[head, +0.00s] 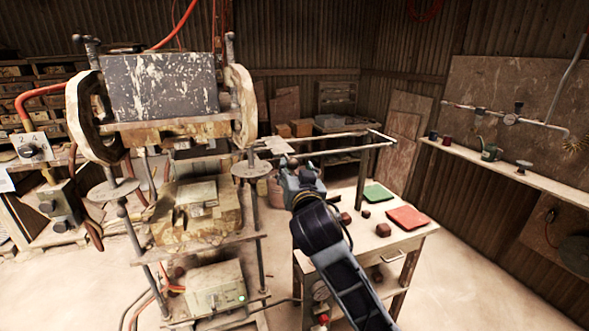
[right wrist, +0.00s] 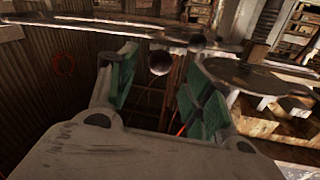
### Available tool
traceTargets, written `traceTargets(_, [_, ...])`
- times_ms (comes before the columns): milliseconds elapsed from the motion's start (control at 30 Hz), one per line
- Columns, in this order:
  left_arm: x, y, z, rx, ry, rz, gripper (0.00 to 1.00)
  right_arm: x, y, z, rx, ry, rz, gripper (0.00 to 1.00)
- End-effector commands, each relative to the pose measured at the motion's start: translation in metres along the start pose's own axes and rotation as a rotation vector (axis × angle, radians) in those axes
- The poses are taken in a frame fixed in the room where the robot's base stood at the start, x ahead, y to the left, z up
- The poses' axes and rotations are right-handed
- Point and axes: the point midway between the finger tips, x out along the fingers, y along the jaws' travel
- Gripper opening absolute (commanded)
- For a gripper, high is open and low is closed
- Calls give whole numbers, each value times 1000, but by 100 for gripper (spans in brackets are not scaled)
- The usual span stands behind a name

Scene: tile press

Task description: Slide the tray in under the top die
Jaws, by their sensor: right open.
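The press stands at the left of the head view. Its top die (head: 175,130) is a stained block under a scuffed dark block, with an open gap above the lower die (head: 197,228). Two rails run right from the press; a small pale flat piece (head: 277,146) on them looks like the tray, partly hidden, and I cannot tell its full outline. My right gripper (head: 302,168) is beside and just below that piece. In the right wrist view its green-padded fingers (right wrist: 155,90) are apart with nothing between them; a dark round knob (right wrist: 160,62) shows beyond the tips. My left gripper is out of view.
The rail frame (head: 340,136) extends over a wooden table (head: 365,245) carrying a green square (head: 377,194), a red square (head: 408,218) and several small brown blocks. A round metal disc (head: 250,168) on the press is close left of my gripper. Floor at right is clear.

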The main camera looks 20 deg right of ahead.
Motion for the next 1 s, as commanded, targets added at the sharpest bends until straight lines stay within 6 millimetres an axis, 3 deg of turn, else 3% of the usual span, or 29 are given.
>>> traceTargets(300, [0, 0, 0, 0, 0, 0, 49, -30, 0, 0, 1, -1, 0, 51])
traceTargets(733, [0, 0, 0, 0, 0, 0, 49, -35, 0, 0, 0, -1, 0, 51])
traceTargets(1000, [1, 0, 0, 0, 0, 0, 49, -31, -1, 4, -49, 7, -13, 16])
